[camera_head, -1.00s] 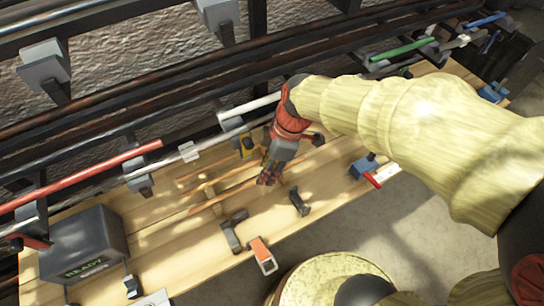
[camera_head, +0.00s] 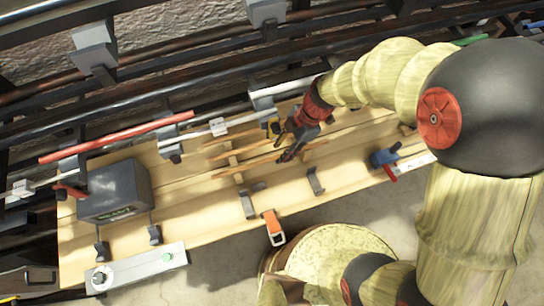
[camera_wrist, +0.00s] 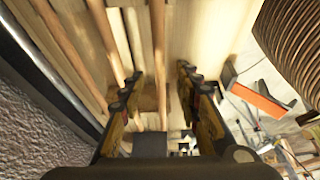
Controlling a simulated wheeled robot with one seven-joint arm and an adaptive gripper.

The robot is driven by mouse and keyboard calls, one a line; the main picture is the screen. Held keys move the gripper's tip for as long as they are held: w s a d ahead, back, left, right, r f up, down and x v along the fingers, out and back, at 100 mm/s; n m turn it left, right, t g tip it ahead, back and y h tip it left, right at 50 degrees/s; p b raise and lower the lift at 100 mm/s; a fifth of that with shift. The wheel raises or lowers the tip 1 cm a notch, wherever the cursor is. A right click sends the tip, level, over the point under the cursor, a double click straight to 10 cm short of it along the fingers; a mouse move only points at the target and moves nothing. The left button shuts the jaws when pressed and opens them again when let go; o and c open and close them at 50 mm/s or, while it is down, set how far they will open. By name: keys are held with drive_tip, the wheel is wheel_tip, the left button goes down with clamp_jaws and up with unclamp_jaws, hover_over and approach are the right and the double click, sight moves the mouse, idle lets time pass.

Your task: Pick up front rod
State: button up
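Several thin wooden rods lie side by side on the pale wooden bench, left of and beneath my gripper in the head view. The front rod (camera_head: 249,165) is the one nearest my base; in the wrist view it (camera_wrist: 158,40) runs lengthwise between my fingers. My gripper (camera_head: 284,155) is over the rods. In the wrist view my gripper (camera_wrist: 163,75) is open, one finger on each side of the front rod, with gaps on both sides. I cannot tell how far above it the fingertips are. The other rods (camera_wrist: 107,40) pass left of the left finger.
An orange-and-grey clamp (camera_head: 273,227) stands at the bench's front edge, with dark brackets (camera_head: 247,203) near it. A grey box (camera_head: 114,192) and a control panel (camera_head: 136,267) are at left. A blue clamp (camera_head: 384,157) is at right. Racks of long bars line the back.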

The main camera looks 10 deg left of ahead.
sight(271, 159)
drive_tip(key=shift+x, duration=1.2)
drive_tip(key=c, duration=0.3)
clamp_jaws()
